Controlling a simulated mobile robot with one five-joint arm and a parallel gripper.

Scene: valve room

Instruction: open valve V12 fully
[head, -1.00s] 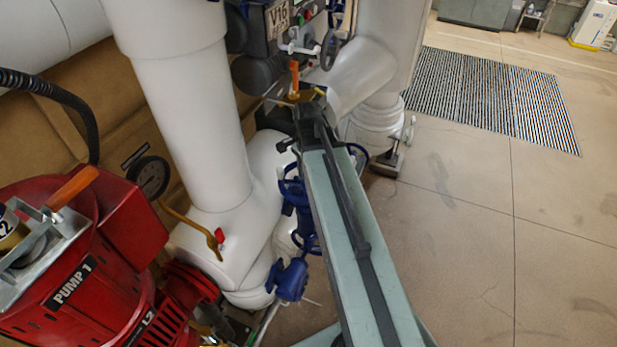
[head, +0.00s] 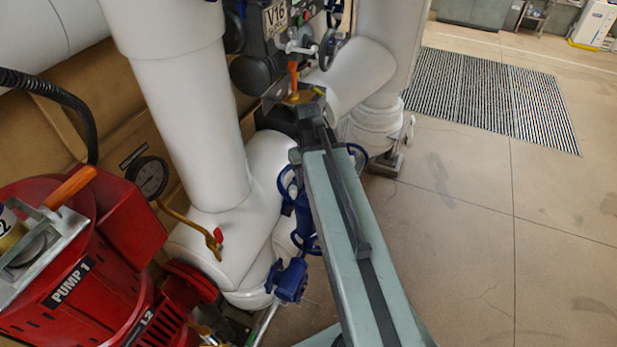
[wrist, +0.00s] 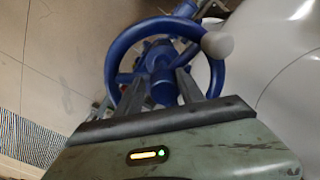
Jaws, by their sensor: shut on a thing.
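In the wrist view, a blue handwheel (wrist: 113,58) with a round hub and a pale grey knob (wrist: 217,44) on its rim fills the upper middle. The two fingers of my gripper (wrist: 160,84) reach up to the wheel, one on each side of the blue part below the hub, and are shut on the wheel. Exactly which part sits between the fingertips is hard to tell. No V12 label is readable in either view.
A V16 plate (head: 275,16) is at the top, above an orange lever (head: 293,75). White pipes (head: 190,110), red Pump 1 (head: 100,270), a pressure gauge (head: 148,177) and a blue valve (head: 290,280) lie left of my arm. Open floor (head: 460,230) is on the right.

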